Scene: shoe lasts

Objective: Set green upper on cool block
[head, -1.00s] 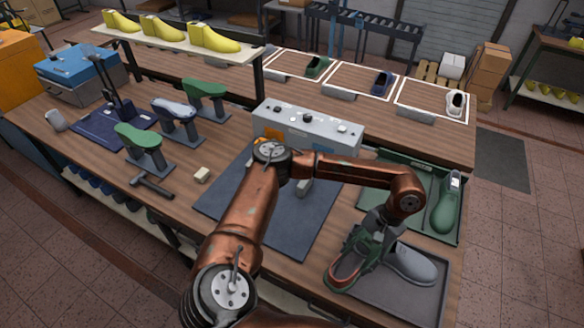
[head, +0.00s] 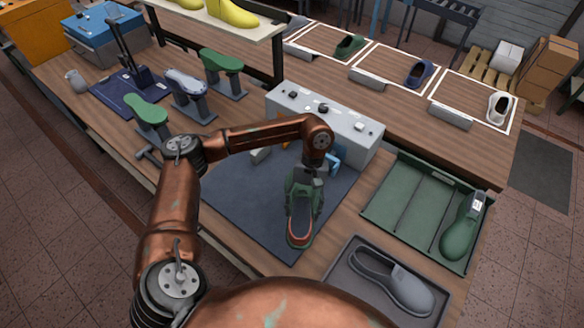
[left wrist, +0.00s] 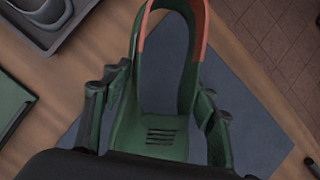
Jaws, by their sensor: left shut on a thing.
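The green upper (head: 300,234), with a red-orange collar rim, hangs above the dark blue mat (head: 240,195). My left gripper (head: 303,205) is shut on it, pointing down. In the left wrist view the upper (left wrist: 160,128) sits between the two fingers (left wrist: 157,112), its open red-rimmed end toward the top. Which thing is the cool block is not clear. A grey control box (head: 325,122) with knobs stands behind the mat, with a small blue part (head: 333,161) and a grey piece (head: 262,155) before it, partly hidden by my arm. My right gripper is out of view.
A grey tray with a grey shoe (head: 395,282) lies at the front right. A green tray (head: 400,205) behind it holds a green shoe form (head: 460,238). Stands with green lasts (head: 146,108) and a pale blue last (head: 187,83) are at left. The mat's left part is clear.

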